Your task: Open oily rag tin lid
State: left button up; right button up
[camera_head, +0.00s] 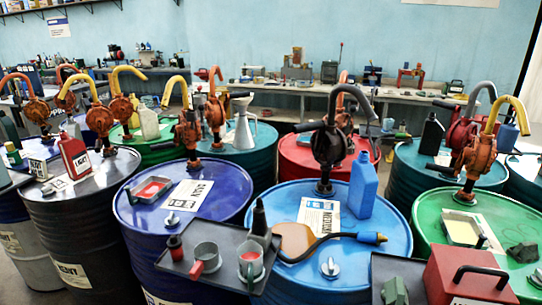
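A red box-shaped tin (466,276) with a black bar handle (482,278) stands at the bottom right of the head view; it looks like the oily rag tin. Its top looks closed, and its lower part, with a pale label, is cut off by the bottom edge of the picture. Neither of my grippers shows in this view, and nothing is seen touching the tin.
The tin stands on a dark tray (398,266), next to a small green object (395,291). Behind it is a blue drum (290,205) with a pump and blue bottle (363,184). A green drum (432,212) stands at the right. Another tray (180,268) holds cups.

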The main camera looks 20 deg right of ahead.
aim_at(475, 263)
jog(key=z, duration=2.05)
